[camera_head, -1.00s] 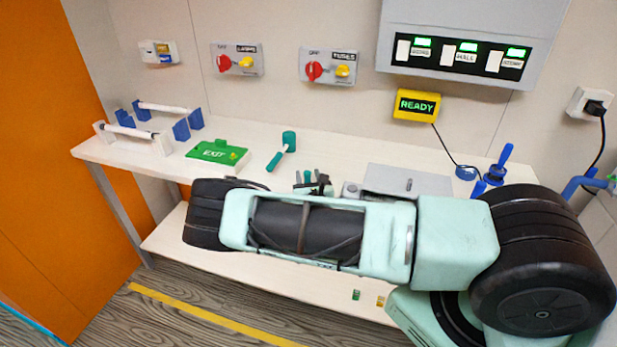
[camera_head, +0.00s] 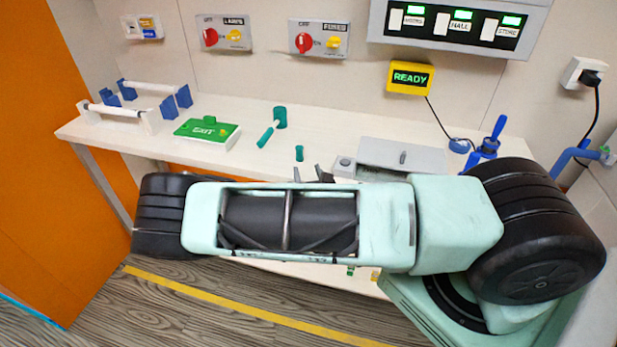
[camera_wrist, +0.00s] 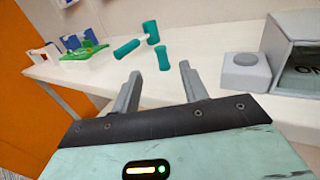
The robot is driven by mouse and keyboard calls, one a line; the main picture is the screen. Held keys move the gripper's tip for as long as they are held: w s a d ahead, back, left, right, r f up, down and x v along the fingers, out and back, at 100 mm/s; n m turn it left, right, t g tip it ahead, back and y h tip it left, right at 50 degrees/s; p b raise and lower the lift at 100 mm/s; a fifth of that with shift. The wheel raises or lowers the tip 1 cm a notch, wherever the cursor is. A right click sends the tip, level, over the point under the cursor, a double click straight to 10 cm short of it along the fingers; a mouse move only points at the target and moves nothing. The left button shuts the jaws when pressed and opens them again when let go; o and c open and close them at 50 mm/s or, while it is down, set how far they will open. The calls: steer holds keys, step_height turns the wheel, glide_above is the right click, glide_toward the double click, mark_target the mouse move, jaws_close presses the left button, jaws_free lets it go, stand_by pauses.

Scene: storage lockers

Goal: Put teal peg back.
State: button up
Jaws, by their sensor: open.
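A small teal peg (camera_head: 299,153) stands upright on the white table, just beyond my gripper (camera_head: 308,172) in the head view. In the wrist view the peg (camera_wrist: 163,58) shows beyond the gap between the two fingers of my gripper (camera_wrist: 160,72). The fingers are apart with nothing between them. A teal mallet-like piece (camera_head: 268,133), with a thick head and a pale band on its handle, lies behind and left of the peg. It also shows in the wrist view (camera_wrist: 129,48). No hole for the peg can be made out.
A grey box (camera_head: 430,160) with a round grey knob (camera_head: 344,164) beside it stands right of the peg. A green EXIT board (camera_head: 206,131) and blue-and-white racks (camera_head: 118,112) are at left. Blue-handled tools (camera_head: 487,150) stand at right. Switch panels (camera_head: 319,39) hang on the wall behind.

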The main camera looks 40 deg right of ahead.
steer(key=s+a+r+m+g+h, duration=0.2)
steer(key=s+r+m+g, duration=0.3)
steer(key=s+m+g, duration=0.35)
steer(key=s+a+r+m+g+h, duration=0.2)
steer(key=s+r+m+g+h, duration=0.15)
steer(key=s+m+g, duration=0.45)
steer(key=s+a+r+m+y, duration=0.3)
steer(key=s+a+r+y, duration=0.3)
steer(key=a, duration=0.4)
steer(key=s+a+r+m+y, duration=0.3)
steer(key=s+a+r+y, duration=0.2)
steer(key=a, duration=0.5)
steer(key=r+y, duration=0.1)
steer(key=y, duration=0.1)
steer(key=shift+s+a+r+m+y, duration=0.35)
steer(key=shift+s, duration=0.05)
